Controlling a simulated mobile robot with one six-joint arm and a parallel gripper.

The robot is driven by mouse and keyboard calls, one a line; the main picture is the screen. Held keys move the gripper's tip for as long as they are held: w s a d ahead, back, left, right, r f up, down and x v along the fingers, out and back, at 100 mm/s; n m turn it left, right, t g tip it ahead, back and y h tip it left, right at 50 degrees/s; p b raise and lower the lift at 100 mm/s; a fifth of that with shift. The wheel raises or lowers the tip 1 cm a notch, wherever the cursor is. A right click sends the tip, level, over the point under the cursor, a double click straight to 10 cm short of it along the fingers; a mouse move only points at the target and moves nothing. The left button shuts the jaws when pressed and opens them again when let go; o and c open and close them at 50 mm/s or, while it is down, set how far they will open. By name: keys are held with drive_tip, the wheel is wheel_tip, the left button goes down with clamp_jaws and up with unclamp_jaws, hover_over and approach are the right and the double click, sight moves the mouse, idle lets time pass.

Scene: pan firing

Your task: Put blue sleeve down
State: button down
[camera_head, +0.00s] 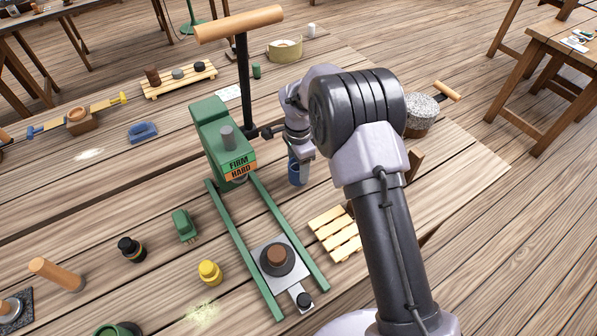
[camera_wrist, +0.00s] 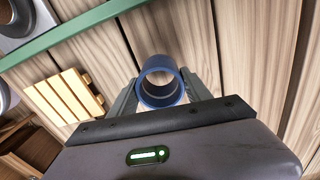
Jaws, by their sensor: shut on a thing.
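The blue sleeve (camera_head: 298,170) is a short hollow blue tube. In the wrist view the blue sleeve (camera_wrist: 162,84) sits between the two fingers of my gripper (camera_wrist: 165,92), and its open end faces the camera. In the head view my gripper (camera_head: 299,152) is to the right of the green press, shut on the sleeve and pointing down. The sleeve is upright, at or just above the wooden table; I cannot tell whether it touches.
The green press (camera_head: 211,130) with a wooden-handled lever stands left of my gripper. Its green rails (camera_head: 302,233) run forward around a sliding plate (camera_head: 268,251). A small slatted wooden rack (camera_head: 335,233) lies right of them. A yellow weight (camera_head: 210,272) is front left.

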drive_tip(key=shift+f, duration=0.85)
drive_tip(key=shift+f, duration=0.1)
drive_tip(key=shift+f+b, duration=0.15)
drive_tip(key=shift+b, duration=0.15)
drive_tip(key=shift+c, duration=2.4)
unclamp_jaws()
